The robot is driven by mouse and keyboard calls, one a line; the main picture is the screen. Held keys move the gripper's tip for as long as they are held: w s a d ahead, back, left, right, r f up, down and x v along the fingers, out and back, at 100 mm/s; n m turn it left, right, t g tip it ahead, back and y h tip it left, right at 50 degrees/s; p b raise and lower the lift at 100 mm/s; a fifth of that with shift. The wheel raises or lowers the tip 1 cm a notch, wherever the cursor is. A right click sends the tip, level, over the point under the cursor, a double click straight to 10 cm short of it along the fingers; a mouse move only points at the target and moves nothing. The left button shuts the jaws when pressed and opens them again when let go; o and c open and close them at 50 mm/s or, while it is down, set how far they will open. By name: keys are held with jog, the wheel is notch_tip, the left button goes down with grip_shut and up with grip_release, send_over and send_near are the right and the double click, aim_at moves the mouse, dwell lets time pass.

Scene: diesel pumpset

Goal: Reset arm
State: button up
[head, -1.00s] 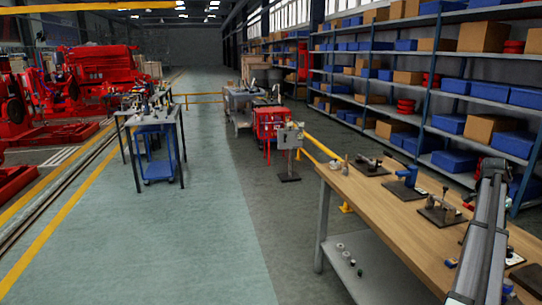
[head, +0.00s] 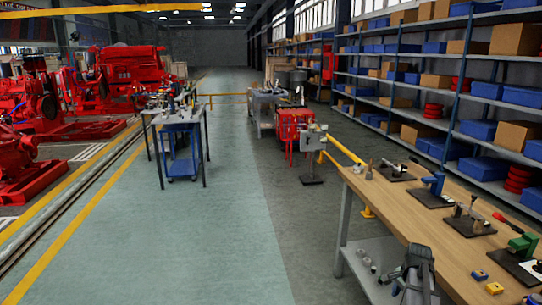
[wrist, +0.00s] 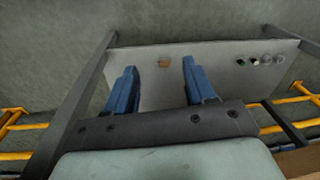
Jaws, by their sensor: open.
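My gripper (wrist: 160,66) shows in the wrist view with its two blue fingers spread apart and nothing between them. It is over a grey shelf (wrist: 215,88). In the head view, a grey part of my arm is at the bottom right, in front of the wooden workbench; the fingertips cannot be made out there.
The wooden workbench (head: 400,205) at right carries several tools on dark plates, including a blue press (head: 435,183) and a green-bodied tool (head: 522,243). Its lower shelf (head: 372,287) holds small cylinders (head: 367,262).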

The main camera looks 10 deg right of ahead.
jog(key=s+a+f+n+g+y, duration=0.15)
jog(key=s+a+f+n, duration=0.3)
jog(key=a+f, duration=0.7)
jog(key=s+a+f+n+g, duration=0.25)
jog(key=s+a+f, duration=0.25)
jog(key=a+f, duration=0.65)
jog(key=s+a+f+n+g, duration=0.1)
jog(key=s+a+f+n, duration=0.2)
jog(key=s+a, duration=0.2)
jog(key=s+a+f+n+g, duration=0.1)
jog(key=s+a+f+n, duration=0.2)
jog(key=s, duration=0.8)
jog(key=s+a+f+n+g+h, duration=0.1)
jog(key=s+a+f+n+g, duration=0.1)
jog(key=s+a+f, duration=0.3)
jog(key=s+a+n, duration=0.1)
jog(key=s+a, duration=0.1)
jog(key=s, duration=0.1)
jog(key=shift+s+f, duration=0.15)
jog(key=shift+s, duration=0.25)
